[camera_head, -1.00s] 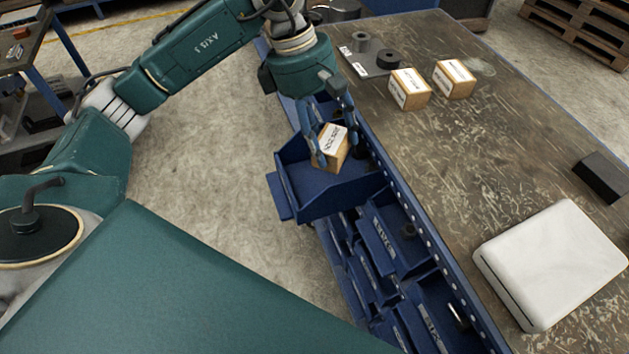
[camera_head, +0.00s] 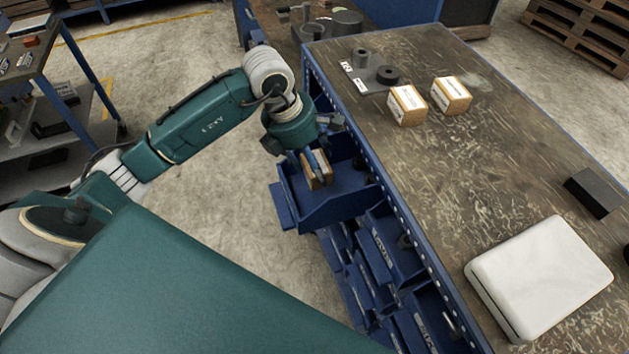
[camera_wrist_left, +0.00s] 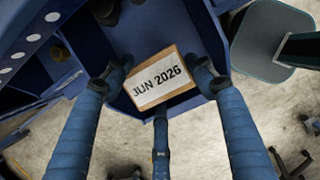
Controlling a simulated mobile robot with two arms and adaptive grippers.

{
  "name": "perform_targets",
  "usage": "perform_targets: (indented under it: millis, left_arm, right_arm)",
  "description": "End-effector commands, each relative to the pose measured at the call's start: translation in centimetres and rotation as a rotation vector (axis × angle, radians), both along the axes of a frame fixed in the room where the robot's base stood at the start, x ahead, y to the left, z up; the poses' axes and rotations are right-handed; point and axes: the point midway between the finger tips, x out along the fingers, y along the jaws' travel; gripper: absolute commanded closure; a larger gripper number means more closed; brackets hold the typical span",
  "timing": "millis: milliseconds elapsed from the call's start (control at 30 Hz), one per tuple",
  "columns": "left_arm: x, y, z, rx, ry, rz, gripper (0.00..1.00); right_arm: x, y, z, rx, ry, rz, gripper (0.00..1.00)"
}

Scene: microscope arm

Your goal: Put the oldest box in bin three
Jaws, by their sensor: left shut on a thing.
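My left gripper (camera_head: 317,165) is shut on a small tan box (camera_head: 308,176) at the mouth of a large blue bin (camera_head: 335,212) on the side of the bench. In the left wrist view the box (camera_wrist_left: 157,80) has a white label reading "JUN 2026" and sits between the blue fingers (camera_wrist_left: 155,85). The bin floor (camera_wrist_left: 150,40) shows beyond it; I cannot tell whether the box touches it. Two more labelled boxes stand on the bench, one left (camera_head: 407,106) and one right (camera_head: 451,95); their dates are too small to read. My right gripper is out of view.
Several more blue bins (camera_head: 383,245) hang along the bench side below; I cannot read their numbers. On the bench (camera_head: 450,170) are a grey fixture (camera_head: 375,75), a black block (camera_head: 592,193) and a white case (camera_head: 540,280). The bench middle is clear.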

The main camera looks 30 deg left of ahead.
Motion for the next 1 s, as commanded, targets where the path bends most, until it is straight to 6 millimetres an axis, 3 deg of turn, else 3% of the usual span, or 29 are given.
perform_targets:
  millis: [133, 600, 833, 867, 900, 1000]
  left_arm:
    - [-0.1, -0.1, -2.8, -0.002, 0.002, -0.001, 0.83]
    - [0.1, -0.1, -8.1, -0.002, -0.001, 0.000, 0.83]
    - [0.1, 0.0, -8.5, -0.001, -0.003, -0.002, 0.83]
    - [0.0, 0.0, -8.6, 0.000, -0.001, -0.002, 0.42]
    - [0.0, 0.0, -8.6, 0.000, -0.001, -0.002, 0.35]
    - [0.0, 0.0, -8.6, 0.000, -0.001, -0.002, 0.35]
  right_arm:
    - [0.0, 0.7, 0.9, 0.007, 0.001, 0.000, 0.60]
    - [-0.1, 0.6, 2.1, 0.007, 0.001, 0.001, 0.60]
    - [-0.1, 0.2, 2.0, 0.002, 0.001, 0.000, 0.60]
    - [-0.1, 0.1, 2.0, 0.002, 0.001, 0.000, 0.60]
    - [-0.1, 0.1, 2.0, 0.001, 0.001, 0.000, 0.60]
    - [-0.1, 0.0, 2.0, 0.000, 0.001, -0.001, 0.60]
